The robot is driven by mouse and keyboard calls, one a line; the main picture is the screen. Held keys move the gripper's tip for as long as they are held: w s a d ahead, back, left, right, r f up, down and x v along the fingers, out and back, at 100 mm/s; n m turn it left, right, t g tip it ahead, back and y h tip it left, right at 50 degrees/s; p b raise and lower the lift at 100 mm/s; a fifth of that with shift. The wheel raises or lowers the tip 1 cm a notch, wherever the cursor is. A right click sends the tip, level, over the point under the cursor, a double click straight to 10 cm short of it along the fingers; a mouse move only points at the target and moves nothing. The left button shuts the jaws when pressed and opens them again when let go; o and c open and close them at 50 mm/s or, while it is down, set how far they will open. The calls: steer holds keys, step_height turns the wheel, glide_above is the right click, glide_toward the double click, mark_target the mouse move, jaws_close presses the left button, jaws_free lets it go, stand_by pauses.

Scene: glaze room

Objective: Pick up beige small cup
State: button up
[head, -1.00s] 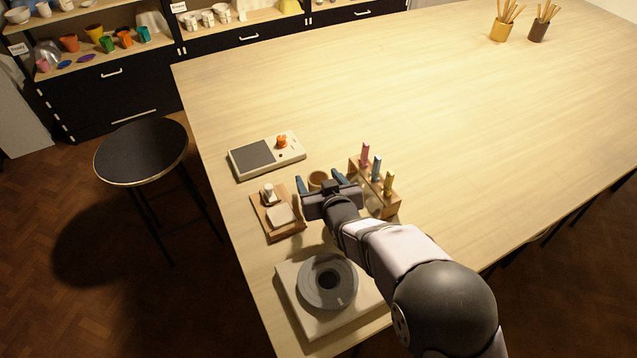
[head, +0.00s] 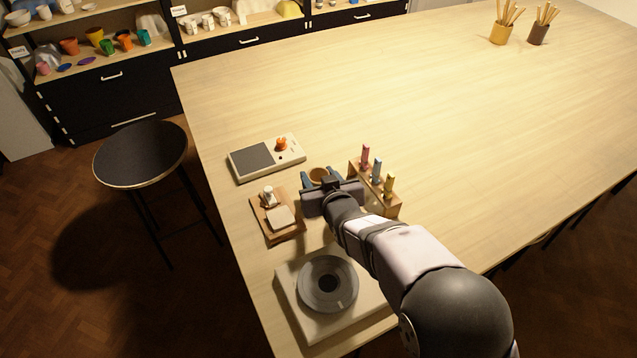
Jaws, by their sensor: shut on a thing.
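The beige small cup (head: 319,173) stands on or just above the light wooden table; I cannot tell which. Its rim and hollow inside show, while its lower near side is hidden behind my gripper. My gripper (head: 320,178) reaches in from the lower right. Its two blue-grey fingers are shut on the cup, one on the left side and one on the right.
A wooden rack (head: 383,200) with several coloured tools stands close on the right. A wooden board (head: 291,236) with small items is at the lower left. A device with an orange knob (head: 281,144) lies behind. A round wheel (head: 328,284) is in front.

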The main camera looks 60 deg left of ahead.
step_height(320, 180, up, 8)
steer(key=b, duration=0.2)
steer(key=shift+w, duration=0.15)
